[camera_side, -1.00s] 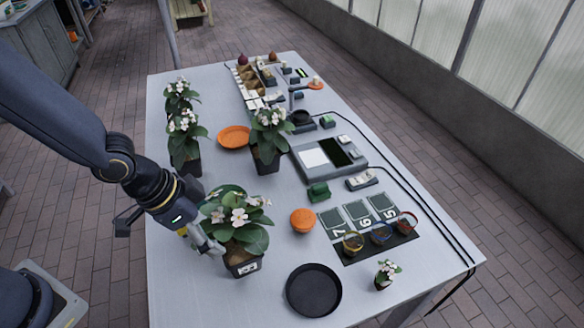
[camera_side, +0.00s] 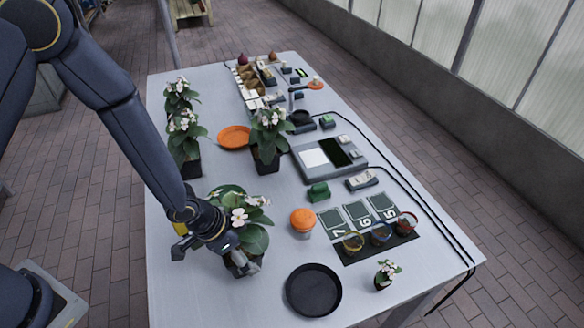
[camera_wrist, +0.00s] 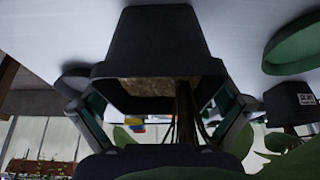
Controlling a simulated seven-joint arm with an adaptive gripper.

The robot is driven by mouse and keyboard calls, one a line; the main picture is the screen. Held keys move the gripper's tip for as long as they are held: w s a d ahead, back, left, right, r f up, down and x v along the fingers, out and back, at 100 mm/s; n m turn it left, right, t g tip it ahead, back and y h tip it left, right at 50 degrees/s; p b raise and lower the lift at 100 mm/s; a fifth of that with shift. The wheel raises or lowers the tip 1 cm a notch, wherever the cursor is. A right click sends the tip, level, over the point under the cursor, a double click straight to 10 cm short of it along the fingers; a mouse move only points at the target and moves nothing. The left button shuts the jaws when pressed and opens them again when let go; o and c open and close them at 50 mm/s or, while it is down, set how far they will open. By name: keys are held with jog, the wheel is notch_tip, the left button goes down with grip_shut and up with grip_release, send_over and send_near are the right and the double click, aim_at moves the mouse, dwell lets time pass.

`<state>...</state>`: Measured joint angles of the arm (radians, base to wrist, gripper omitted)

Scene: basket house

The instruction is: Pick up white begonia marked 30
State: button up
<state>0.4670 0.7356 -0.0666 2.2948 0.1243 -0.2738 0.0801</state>
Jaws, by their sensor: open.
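A white begonia (camera_side: 254,236) in a dark square pot stands at the front left of the table, leaves spread wide. My gripper (camera_side: 240,262) is low beside it, in front of the pot in the side view, and hides most of it and its label, so I cannot read the number. In the wrist view the dark pot (camera_wrist: 150,40) appears inverted, with soil and stem visible. My open gripper (camera_wrist: 152,100) has one finger on each side of the pot. I cannot tell whether the fingers touch it.
Other white begonias (camera_side: 268,135) (camera_side: 184,140) stand behind. A black saucer (camera_side: 314,290), an orange-topped jar (camera_side: 303,222) and a small potted plant (camera_side: 386,274) are to the right. A green saucer (camera_side: 228,191) lies partly hidden behind the begonia's leaves.

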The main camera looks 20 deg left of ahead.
jog(key=shift+f, duration=0.2)
jog(key=c, duration=1.2)
jog(key=shift+r, duration=0.1)
